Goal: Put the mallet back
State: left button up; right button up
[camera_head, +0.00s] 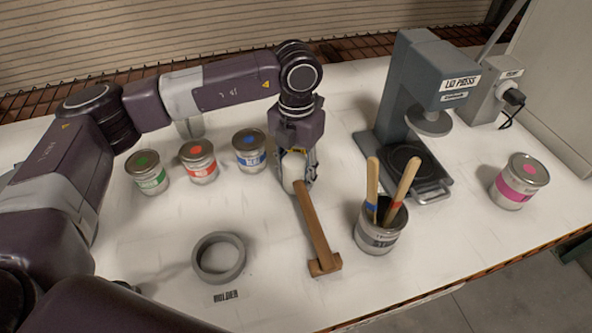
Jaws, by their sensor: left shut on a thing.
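My left gripper (297,178) is shut on the mallet (314,228) near the middle of the table. The brown wooden length of the mallet slants from the gripper toward the front, with a wider brown block at its near end. A pale rounded part shows between the fingers; I cannot tell whether it belongs to the mallet. I cannot tell whether the near end touches the table. A grey ring (219,278) lies to the left of the mallet, beside a label reading "HOLDER" (226,295). The ring looks empty. My right gripper is not in view.
Green (148,176), red (199,164) and blue (249,153) labelled cans stand behind the ring. A can with two sticks (378,240) stands close right of the mallet. A lid press (405,90) and a pink can (517,186) are farther right. The table's front edge is near.

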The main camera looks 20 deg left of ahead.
pick_arm(q)
jog(key=shift+f+b, duration=0.2)
jog(key=shift+b, duration=0.1)
jog(key=o, duration=1.4)
jog(key=shift+r, duration=0.15)
